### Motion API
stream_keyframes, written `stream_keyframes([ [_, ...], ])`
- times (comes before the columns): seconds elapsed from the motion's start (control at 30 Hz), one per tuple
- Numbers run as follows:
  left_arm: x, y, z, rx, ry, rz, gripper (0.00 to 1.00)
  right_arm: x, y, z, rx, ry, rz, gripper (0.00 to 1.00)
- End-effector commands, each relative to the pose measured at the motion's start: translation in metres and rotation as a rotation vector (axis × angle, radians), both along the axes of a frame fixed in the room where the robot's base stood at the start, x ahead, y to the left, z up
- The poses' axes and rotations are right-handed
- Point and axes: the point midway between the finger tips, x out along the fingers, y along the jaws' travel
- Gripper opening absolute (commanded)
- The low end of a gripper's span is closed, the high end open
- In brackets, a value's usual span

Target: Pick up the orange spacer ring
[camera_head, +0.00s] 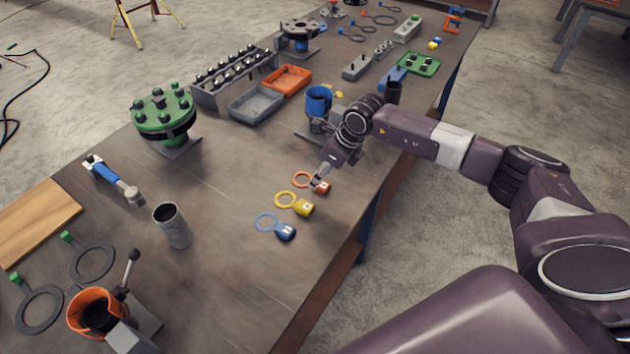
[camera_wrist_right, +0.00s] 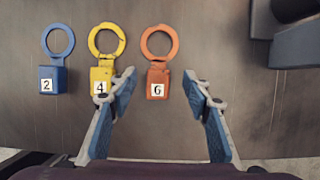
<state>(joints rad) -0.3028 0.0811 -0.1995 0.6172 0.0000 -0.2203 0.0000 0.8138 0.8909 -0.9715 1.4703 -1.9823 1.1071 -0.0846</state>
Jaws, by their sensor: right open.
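The orange spacer ring (camera_head: 301,180) lies flat on the table, with a tab at its near end; in the right wrist view the ring (camera_wrist_right: 159,42) has a tab labelled 6. My right gripper (camera_head: 318,183) is over the tab in the head view. In the right wrist view my right gripper (camera_wrist_right: 160,76) is open, its two blue-padded fingers on either side of the orange tab, with nothing held. The left finger overlaps the yellow tab in that view. The height above the table is hard to tell. My left gripper is not in view.
A yellow ring (camera_head: 286,199) and a blue ring (camera_head: 266,222) lie beside the orange one. A blue cup fixture (camera_head: 319,100) stands behind my right wrist. A grey cylinder (camera_head: 172,226) stands to the left. The table between is clear.

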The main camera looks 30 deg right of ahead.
Motion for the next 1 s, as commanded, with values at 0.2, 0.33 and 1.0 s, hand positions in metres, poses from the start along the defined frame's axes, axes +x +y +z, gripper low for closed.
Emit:
stream_keyframes([
  [0.2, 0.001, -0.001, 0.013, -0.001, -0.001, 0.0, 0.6, 0.009, 0.008, -0.023, 0.003, 0.002, 0.0, 0.45],
  [0.33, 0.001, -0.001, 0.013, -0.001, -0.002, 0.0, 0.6, 0.011, 0.008, -0.028, 0.002, -0.001, 0.0, 0.45],
  [1.0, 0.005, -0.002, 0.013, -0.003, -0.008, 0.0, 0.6, 0.011, 0.008, -0.028, 0.003, -0.001, 0.0, 0.0],
])
